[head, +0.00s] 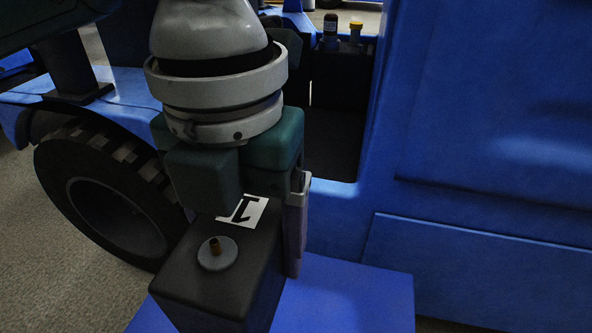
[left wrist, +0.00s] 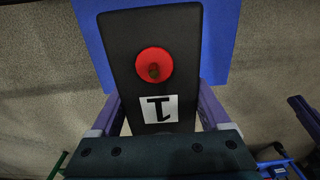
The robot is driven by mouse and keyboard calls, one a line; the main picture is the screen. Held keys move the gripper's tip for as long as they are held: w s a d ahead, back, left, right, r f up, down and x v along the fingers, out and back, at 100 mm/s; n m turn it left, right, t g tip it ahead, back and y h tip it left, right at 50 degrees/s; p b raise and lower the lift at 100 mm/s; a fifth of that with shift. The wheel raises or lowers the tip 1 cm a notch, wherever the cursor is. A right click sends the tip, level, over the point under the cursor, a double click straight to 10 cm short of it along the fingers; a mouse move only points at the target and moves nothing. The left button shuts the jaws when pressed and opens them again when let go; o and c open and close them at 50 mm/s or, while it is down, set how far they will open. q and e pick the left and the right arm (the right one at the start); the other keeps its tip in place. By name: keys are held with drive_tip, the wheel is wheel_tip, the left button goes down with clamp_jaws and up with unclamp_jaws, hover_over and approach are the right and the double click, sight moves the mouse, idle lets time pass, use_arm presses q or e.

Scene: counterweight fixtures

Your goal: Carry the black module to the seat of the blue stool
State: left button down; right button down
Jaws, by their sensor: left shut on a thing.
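The black module (head: 262,248) is a dark box with a white label marked 1 and a round raised post, grey in the head view and red in the left wrist view. My left gripper (head: 245,225) points down and is shut on the module's label end. In the left wrist view its fingers stand on both sides of the module (left wrist: 185,48). The flat blue stool seat (head: 355,295) lies directly beneath and also shows behind the module in the left wrist view (left wrist: 221,45). The underside of the module is hidden, so I cannot tell whether it touches the seat. My right gripper is not seen.
A large blue vehicle body (head: 480,130) stands close behind and to the right. Its black wheel (head: 110,215) is at the left. A dark recess with small black and yellow-capped items (head: 355,32) is behind. Open grey floor (head: 30,240) lies at the lower left.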

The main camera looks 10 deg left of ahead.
use_arm(q)
wheel_tip(320, 180, down, 13)
drive_tip(key=b, duration=0.6)
wheel_tip(320, 180, down, 4)
drive_tip(key=b, duration=0.3)
drive_tip(key=shift+c, duration=1.5)
unclamp_jaws()
drive_tip(key=shift+f, duration=0.25)
drive_tip(key=o, duration=0.3)
drive_tip(key=shift+r, duration=0.1)
